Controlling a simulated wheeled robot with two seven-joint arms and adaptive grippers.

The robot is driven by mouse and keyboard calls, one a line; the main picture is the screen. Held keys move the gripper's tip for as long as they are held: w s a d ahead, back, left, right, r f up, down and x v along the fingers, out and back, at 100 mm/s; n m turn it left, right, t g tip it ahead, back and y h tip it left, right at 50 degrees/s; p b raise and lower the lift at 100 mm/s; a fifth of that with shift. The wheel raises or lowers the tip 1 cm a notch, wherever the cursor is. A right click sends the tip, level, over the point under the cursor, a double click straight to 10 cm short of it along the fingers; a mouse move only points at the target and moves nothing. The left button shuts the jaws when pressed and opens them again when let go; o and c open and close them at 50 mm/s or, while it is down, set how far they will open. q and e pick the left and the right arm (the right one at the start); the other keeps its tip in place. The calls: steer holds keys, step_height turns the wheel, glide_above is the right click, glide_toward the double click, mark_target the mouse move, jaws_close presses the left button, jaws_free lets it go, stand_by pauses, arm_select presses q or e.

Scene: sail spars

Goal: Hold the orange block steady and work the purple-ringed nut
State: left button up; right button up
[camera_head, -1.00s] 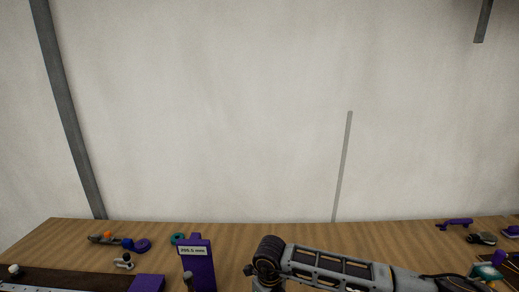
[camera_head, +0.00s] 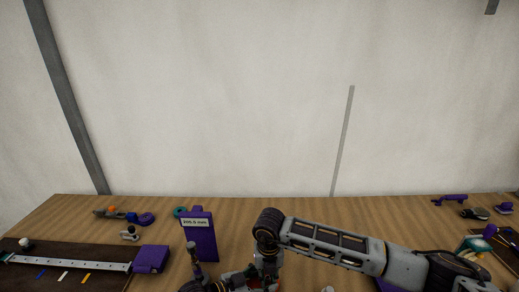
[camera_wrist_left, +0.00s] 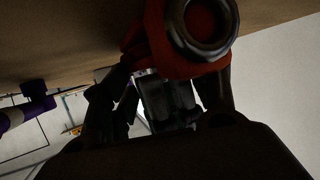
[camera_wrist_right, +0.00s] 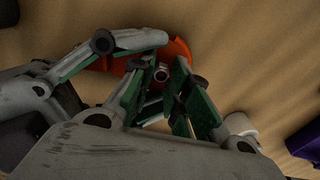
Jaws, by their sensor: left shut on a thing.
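The orange block shows red-orange in the left wrist view (camera_wrist_left: 165,45), with a dark ring on its face. My left gripper (camera_wrist_left: 168,85) is shut on it. In the right wrist view the orange block (camera_wrist_right: 178,52) lies just beyond my right gripper (camera_wrist_right: 165,72). Its green-padded fingers stand apart, either side of a small metal stud (camera_wrist_right: 160,74) at the block. I cannot tell whether they touch it. I cannot make out a purple ring on it. In the head view, my grippers and the block are mostly hidden at the bottom edge.
A purple stand with a readout (camera_head: 199,238) is left of my right arm. A purple block (camera_head: 151,258) sits at the end of a dark board with a pale strip (camera_head: 70,262). Several small parts lie at the back left and far right. The back middle of the bench is clear.

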steer(key=shift+r, duration=0.1)
stand_by(0.3)
steer(key=shift+r, duration=0.8)
steer(key=n, duration=0.6)
steer(key=shift+n, duration=0.3)
steer(key=shift+f, duration=0.15)
steer(key=shift+f, duration=0.75)
